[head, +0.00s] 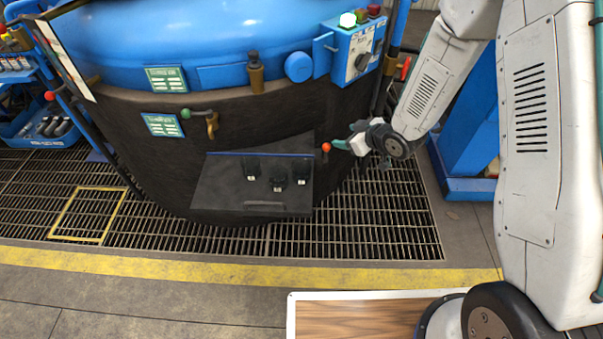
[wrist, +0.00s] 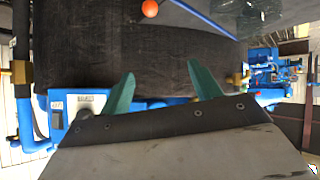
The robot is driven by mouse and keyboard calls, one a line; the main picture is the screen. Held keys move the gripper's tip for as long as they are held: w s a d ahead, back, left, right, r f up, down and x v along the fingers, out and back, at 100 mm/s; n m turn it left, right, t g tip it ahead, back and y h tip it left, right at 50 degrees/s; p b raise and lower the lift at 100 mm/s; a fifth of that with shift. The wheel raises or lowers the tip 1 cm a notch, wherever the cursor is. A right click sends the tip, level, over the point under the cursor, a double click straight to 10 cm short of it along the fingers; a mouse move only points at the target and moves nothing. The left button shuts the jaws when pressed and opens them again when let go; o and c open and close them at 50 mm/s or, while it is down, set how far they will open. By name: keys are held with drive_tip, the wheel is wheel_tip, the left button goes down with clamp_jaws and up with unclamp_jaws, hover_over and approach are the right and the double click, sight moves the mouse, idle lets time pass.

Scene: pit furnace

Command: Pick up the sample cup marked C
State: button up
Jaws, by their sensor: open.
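Three small dark cups, a left one (head: 251,167), a middle one (head: 278,181) and a right one (head: 302,173), stand on a dark shelf (head: 220,188) at the front of the furnace. Each has a small white label. The letters are too small to read, so I cannot tell which is marked C. My gripper (head: 338,144) is right of and above the shelf, apart from the cups. In the wrist view its two teal fingers (wrist: 161,70) are spread with nothing between them. No cup can be made out in the wrist view.
A red-orange ball knob (head: 326,147) is close by my fingertips in the head view; an orange ball (wrist: 150,8) shows in the wrist view. The blue-lidded furnace (head: 200,45) stands behind, with a control box (head: 355,50). Floor grating (head: 350,235) lies below.

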sight(294, 165)
drive_tip(key=s+a+f+n+y, duration=0.1)
drive_tip(key=s+a+f+y, duration=0.5)
drive_tip(key=f, duration=0.4)
drive_tip(key=shift+h, duration=0.3)
drive_tip(key=x, duration=0.8)
drive_tip(key=shift+s+a, duration=0.15)
drive_tip(key=shift+s, duration=0.2)
drive_tip(key=c, duration=0.6)
